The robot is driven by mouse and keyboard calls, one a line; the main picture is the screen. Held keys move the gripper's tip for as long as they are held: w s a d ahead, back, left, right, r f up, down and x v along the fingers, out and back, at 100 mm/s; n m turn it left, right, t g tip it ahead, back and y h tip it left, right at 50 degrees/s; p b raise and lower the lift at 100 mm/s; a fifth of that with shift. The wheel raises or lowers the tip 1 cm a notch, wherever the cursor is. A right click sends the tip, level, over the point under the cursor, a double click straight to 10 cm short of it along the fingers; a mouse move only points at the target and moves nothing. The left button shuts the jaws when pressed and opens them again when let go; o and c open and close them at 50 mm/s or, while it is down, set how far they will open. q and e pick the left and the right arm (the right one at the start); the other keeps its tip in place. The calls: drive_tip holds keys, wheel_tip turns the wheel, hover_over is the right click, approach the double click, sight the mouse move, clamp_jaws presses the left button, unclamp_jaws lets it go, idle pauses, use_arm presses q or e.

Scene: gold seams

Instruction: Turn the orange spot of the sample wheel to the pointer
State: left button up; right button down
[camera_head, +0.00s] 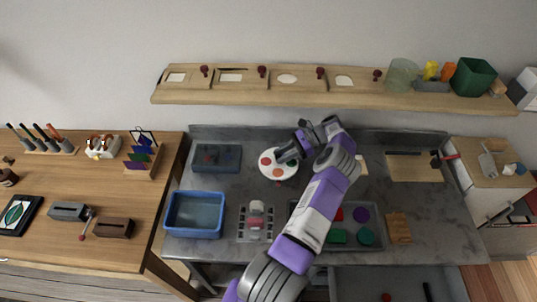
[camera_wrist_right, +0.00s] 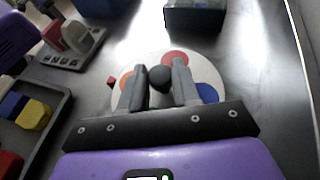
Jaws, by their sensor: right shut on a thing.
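The sample wheel (camera_head: 269,168) is a white disc with coloured spots, lying on the grey counter. It also fills the middle of the right wrist view (camera_wrist_right: 205,72). My right gripper (camera_head: 287,156) is over the wheel, its fingers (camera_wrist_right: 160,84) shut on the dark round knob (camera_wrist_right: 160,76) at the wheel's centre. The orange spot (camera_wrist_right: 127,78) is partly behind a finger. It lies on the side near the small red pointer (camera_wrist_right: 110,80), roughly in line with it. A red spot (camera_wrist_right: 174,57) and a blue spot (camera_wrist_right: 208,93) also show. My left gripper is out of view.
A dark tray (camera_head: 239,158) and a blue bin (camera_head: 222,215) stand left of the wheel. A grey fixture (camera_head: 240,235) and a tray of coloured pieces (camera_head: 350,242) are in front. A wooden shelf (camera_head: 230,97) runs along the wall behind.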

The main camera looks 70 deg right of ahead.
drive_tip(key=shift+f, duration=0.1)
idle(0.5)
drive_tip(key=c, duration=0.9)
unclamp_jaws()
drive_tip(key=shift+o, duration=0.2)
drive_tip(key=shift+w, duration=0.2)
